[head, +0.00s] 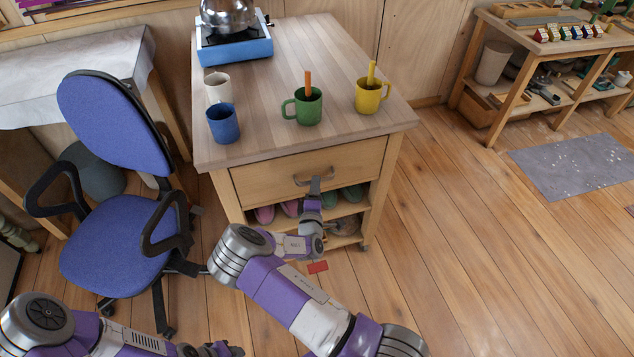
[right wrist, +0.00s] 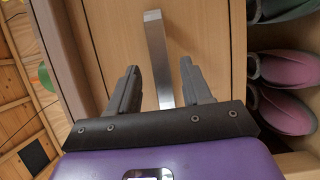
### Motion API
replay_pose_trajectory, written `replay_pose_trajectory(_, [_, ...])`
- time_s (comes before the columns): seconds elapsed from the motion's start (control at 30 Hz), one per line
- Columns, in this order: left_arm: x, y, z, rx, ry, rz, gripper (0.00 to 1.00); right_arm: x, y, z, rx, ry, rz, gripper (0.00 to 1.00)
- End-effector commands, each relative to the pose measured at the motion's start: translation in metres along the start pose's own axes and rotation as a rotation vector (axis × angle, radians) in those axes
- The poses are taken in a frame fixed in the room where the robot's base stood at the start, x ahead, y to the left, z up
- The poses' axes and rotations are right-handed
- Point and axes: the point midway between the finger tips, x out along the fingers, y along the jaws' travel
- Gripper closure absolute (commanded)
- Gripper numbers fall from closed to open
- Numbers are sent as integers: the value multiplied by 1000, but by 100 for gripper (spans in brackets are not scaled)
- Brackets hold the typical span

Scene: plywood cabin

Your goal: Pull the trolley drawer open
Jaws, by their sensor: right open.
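The wooden trolley (head: 222,160) stands in the middle of the head view. Its drawer front (head: 262,178) looks flush with the frame, so the drawer is shut. The metal drawer handle (head: 299,183) is at the middle of the drawer front. My right gripper (head: 315,182) is at the handle, open. In the right wrist view, the handle (right wrist: 158,60) lies between the two spread fingers of the gripper (right wrist: 160,75), with gaps on both sides. My left gripper (head: 212,350) shows only partly at the bottom edge of the head view; its fingers are unclear.
On the trolley top stand a blue stove (head: 235,50) with a kettle, and white, blue, green (head: 306,108) and yellow mugs. Slippers (head: 290,208) lie on the shelf below the drawer. A blue office chair (head: 115,245) stands close on the left.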

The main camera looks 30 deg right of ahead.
Motion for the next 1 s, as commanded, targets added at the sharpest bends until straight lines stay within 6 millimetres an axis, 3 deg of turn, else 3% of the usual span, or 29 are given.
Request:
replay_pose_trajectory(0.2, [7,-3,0,0,0,0,57,29,-2,1,1,-1,-2,51])
replay_pose_trajectory(0.57, [8,-3,0,0,0,0,57,36,-1,1,0,-1,-4,51])
replay_pose_trajectory(0.9, [8,-3,0,0,0,0,57,36,-1,1,0,-1,-4,100])
replay_pose_trajectory(1.0, [8,-3,0,0,0,0,57,36,-1,1,1,-1,-4,100])
